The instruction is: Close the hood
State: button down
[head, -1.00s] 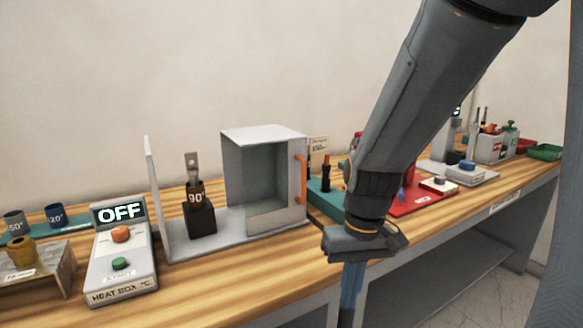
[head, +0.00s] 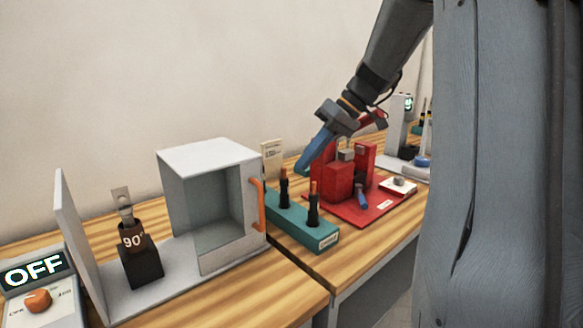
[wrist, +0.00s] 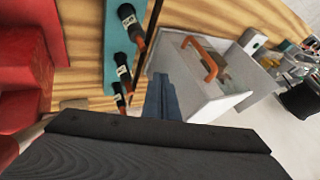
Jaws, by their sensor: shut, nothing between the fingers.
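The hood, a light grey box (head: 215,165) with an open front, stands at the right part of its base plate (head: 180,275). Its orange handle (head: 258,205) is on the right side. A gap separates the hood from the upright end plate (head: 78,235). In this gap, a brown bushing marked 90° (head: 132,237) stands on a black block. My gripper (head: 303,165) is shut and empty, right of the hood and above the handle, pointing down-left. In the wrist view, the blue fingers (wrist: 162,92) lie beside the hood (wrist: 190,75), apart from the handle (wrist: 205,58).
The heat box control panel (head: 38,285) reads OFF at the far left. A bench seam runs right of the hood.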

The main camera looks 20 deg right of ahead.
jog(key=a+f+p, duration=0.3)
jog(key=a+f, duration=0.4)
jog(key=a, duration=0.1)
jog(key=shift+w+a+p, duration=0.25)
jog(key=shift+a+p, duration=0.05)
jog(key=shift+a, duration=0.1)
